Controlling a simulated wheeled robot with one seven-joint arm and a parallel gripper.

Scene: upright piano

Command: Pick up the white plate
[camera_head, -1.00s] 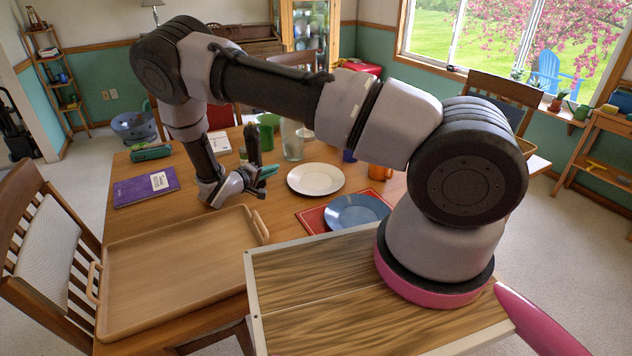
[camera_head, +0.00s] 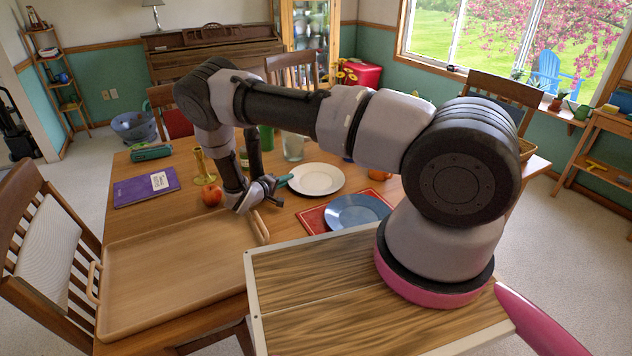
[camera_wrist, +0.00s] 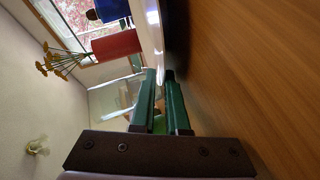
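The white plate (camera_head: 316,179) lies on the wooden table, right of my gripper (camera_head: 287,182) in the head view. My gripper is low over the table with its fingers pointing at the plate's left rim. In the wrist view the plate (camera_wrist: 154,32) shows edge-on as a white strip. The green fingertips of my gripper (camera_wrist: 160,76) are at its near rim, one on either side of it as far as I can see. The gap between the fingers is narrow. I cannot tell whether they press on the rim.
A blue plate (camera_head: 357,212) on a red mat (camera_head: 313,218) is in front of the white plate. A wooden tray (camera_head: 170,270) is at front left. A red apple (camera_head: 212,194) and a brass candlestick (camera_head: 204,168) stand left of my arm. A glass (camera_head: 292,147) is behind.

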